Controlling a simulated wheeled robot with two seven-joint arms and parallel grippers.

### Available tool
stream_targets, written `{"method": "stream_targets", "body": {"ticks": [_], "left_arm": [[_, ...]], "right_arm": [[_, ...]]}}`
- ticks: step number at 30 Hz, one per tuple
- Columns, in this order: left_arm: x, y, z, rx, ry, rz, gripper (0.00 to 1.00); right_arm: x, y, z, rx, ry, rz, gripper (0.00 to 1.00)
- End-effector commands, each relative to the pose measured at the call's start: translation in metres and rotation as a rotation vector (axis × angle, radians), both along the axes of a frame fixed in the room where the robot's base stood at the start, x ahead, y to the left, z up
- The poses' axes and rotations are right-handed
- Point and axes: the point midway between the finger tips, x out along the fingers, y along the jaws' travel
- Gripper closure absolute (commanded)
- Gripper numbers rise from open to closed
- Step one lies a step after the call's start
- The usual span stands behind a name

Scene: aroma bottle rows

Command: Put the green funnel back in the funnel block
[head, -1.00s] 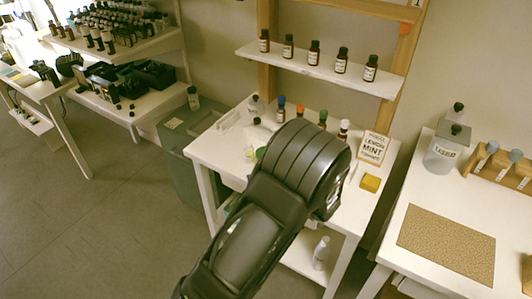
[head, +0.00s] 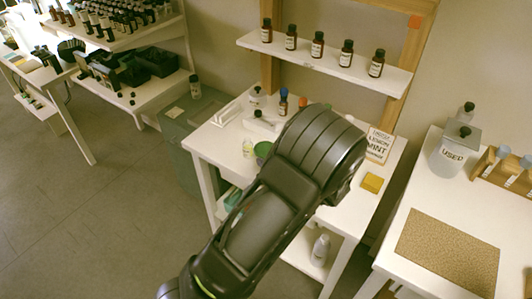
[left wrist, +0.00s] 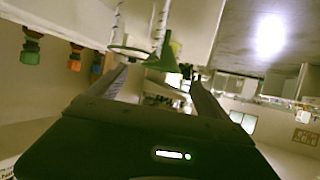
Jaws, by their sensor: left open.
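The green funnel (left wrist: 172,52) shows in the left wrist view, which looks upside down, with its narrow stem toward the top of the picture. A thin green-edged ring (left wrist: 128,50) is beside it. My left gripper (left wrist: 155,72) is open, its two fingers reaching toward the funnel; I cannot tell whether the funnel is between the tips or beyond them. In the head view my own arm hides the left gripper. A dark green round thing (head: 263,150) shows at the arm's left edge; I cannot tell if it is the funnel. I cannot make out the funnel block.
Capped bottles (head: 283,103) stand at the back of the white table (head: 213,146), partly behind my arm. A lemon mint sign (head: 379,146) and yellow sponge (head: 372,183) are at right. A shelf (head: 325,66) with several brown bottles hangs above. A cork mat (head: 447,250) lies on the right table.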

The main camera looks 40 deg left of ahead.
Motion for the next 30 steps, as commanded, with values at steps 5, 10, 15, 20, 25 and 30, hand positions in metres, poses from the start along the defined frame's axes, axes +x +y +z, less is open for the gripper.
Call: {"method": "stream_targets", "body": {"ticks": [5,10,15,20,25,30], "left_arm": [[0.006,0.017,-0.007,0.002,0.002,0.002,0.11],[0.008,0.02,-0.009,0.001,0.0,0.0,0.11],[0.008,0.021,-0.009,0.001,0.0,0.001,0.11],[0.011,0.031,-0.012,0.002,0.002,0.002,0.11],[0.02,0.053,-0.021,0.003,0.002,0.003,0.11],[0.026,0.065,-0.028,0.001,0.0,0.001,0.11]], "right_arm": [[0.0,0.0,0.002,-0.001,0.0,0.0,0.64],[0.0,0.0,0.002,-0.001,0.001,-0.001,0.64],[0.0,0.0,0.002,-0.001,0.001,-0.001,0.64],[-0.001,0.0,0.007,-0.002,0.002,-0.001,0.64],[-0.002,-0.001,0.014,-0.003,0.005,-0.001,0.64],[-0.002,-0.001,0.015,-0.004,0.006,-0.002,0.64]]}}
